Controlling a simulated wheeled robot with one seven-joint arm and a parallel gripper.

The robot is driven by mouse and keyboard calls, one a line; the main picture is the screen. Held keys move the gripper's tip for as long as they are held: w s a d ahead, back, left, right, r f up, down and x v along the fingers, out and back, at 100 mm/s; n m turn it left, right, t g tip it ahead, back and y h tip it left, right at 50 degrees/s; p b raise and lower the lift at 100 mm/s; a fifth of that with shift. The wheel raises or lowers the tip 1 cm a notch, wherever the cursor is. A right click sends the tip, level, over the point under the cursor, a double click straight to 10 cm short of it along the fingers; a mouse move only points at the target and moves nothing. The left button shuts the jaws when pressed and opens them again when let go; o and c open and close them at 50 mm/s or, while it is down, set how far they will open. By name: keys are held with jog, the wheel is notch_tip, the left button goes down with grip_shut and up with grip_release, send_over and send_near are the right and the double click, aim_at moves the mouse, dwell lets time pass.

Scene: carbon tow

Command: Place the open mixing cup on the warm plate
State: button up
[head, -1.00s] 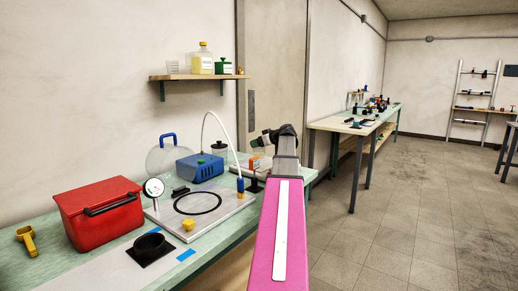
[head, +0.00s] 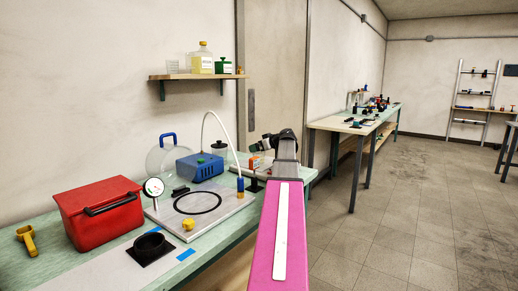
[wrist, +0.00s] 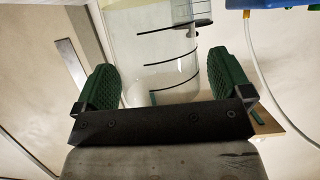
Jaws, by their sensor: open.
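A clear cup with dark measuring lines (wrist: 165,65) stands between my gripper's green fingers in the wrist view. There is a visible gap on at least the right side. My gripper (wrist: 166,80) is open; in the head view it reaches over the far end of the bench, small and dark (head: 256,145). A black square plate with a raised round ring (head: 150,250) lies on the near bench; I cannot tell if it is the warm plate.
A red case (head: 100,212), a yellow tool (head: 27,238) and a grey base plate with a black ring (head: 235,202) occupy the bench. A dial gauge (head: 153,188), a blue box (head: 200,167) and an arched white hose (head: 207,122) stand nearby. The floor at right is clear.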

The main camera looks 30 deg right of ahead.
jog(key=v, duration=1.1)
jog(key=shift+s+d+r, duration=0.15)
jog(key=shift+s+d, duration=0.05)
jog(key=shift+s, duration=0.1)
dwell(1.3)
